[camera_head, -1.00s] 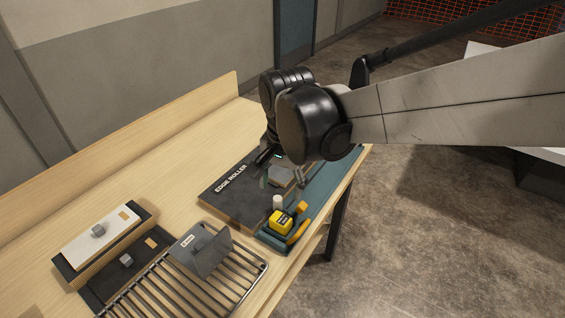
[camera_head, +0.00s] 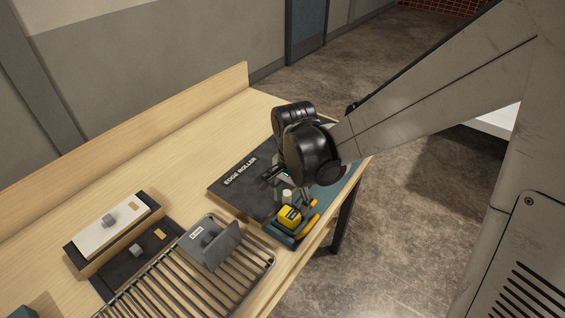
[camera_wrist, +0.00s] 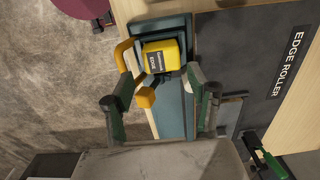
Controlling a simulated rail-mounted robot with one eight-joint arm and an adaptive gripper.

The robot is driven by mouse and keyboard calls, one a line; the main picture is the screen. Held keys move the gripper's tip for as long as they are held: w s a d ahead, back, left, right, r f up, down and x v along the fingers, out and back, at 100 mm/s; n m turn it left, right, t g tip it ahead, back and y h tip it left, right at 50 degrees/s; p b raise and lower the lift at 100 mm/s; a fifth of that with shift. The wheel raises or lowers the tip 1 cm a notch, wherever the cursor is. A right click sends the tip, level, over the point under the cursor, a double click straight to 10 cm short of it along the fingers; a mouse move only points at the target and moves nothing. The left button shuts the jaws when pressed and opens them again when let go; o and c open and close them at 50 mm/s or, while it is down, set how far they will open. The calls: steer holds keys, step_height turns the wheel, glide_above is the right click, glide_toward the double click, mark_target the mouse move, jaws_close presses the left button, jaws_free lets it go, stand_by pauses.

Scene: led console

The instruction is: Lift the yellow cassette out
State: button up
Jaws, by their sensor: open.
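The yellow cassette (camera_head: 289,217) is a small block with a dark label, seated on the teal base at the right front of the bench. In the wrist view the yellow cassette (camera_wrist: 160,57) shows its printed label, with a yellow-orange lever (camera_wrist: 125,58) beside it and an orange block (camera_wrist: 146,97) nearer to me. My gripper (camera_wrist: 160,95) is open and empty, its fingers apart, with the cassette beyond the fingertips. In the head view my gripper (camera_head: 289,190) is close behind the cassette and partly hidden by my wrist.
The dark "EDGE ROLLER" panel (camera_head: 235,189) lies left of my gripper. The bench's back left is clear.

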mark_target(289, 213)
steer(key=shift+a+f+p, duration=0.2)
steer(key=shift+f+p, duration=0.2)
steer(key=shift+f, duration=2.55)
steer(key=c, duration=1)
